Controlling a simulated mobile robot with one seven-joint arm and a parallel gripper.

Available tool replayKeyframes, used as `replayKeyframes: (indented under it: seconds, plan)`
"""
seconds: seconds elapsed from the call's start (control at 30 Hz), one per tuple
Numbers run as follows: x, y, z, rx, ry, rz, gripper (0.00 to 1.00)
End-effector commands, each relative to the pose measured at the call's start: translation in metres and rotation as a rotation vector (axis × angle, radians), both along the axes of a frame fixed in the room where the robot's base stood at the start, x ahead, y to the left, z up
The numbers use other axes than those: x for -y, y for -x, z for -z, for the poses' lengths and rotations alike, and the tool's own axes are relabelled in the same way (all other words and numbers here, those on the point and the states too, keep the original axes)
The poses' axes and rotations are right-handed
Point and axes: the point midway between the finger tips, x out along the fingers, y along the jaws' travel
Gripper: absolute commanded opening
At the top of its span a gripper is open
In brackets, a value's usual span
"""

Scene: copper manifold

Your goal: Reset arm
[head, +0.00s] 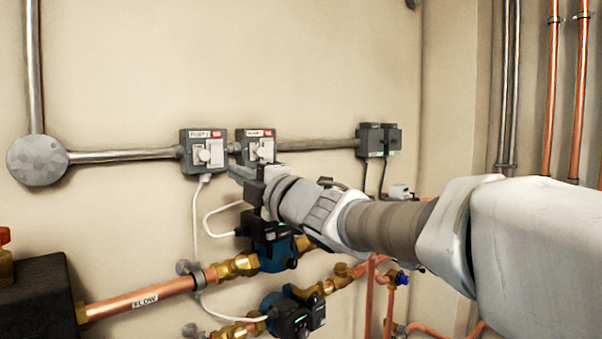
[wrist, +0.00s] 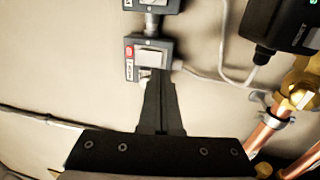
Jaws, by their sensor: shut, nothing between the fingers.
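My arm reaches in from the right of the head view toward the wall. My gripper (head: 238,172) is shut and empty, its tip close below and in front of the right-hand switch box (head: 243,140). In the wrist view my gripper's closed fingers (wrist: 159,78) point at a grey switch box (wrist: 132,58) with a red label. I cannot tell whether the fingertips touch it. The left switch box (head: 198,150), marked as a pump switch, is clear of my gripper in the head view.
Blue-bodied pumps (head: 272,248) and a copper pipe marked FLOW (head: 145,299) lie below the boxes. White cables hang from the boxes. Two dark boxes (head: 370,140) sit on the conduit to the right. Vertical copper pipes (head: 579,100) stand at far right. The upper wall is free.

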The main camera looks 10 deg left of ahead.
Motion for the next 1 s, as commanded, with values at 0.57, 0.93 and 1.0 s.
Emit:
replayKeyframes:
  seconds: [0.57, 0.93, 1.0]
  plan:
    - [0.069, 0.055, 0.01, -0.006, -0.005, 0.012, 0.0]
    - [0.205, 0.043, 0.023, -0.467, -0.283, 0.499, 0.0]
    - [0.236, 0.052, 0.038, -0.597, -0.369, 0.617, 0.0]
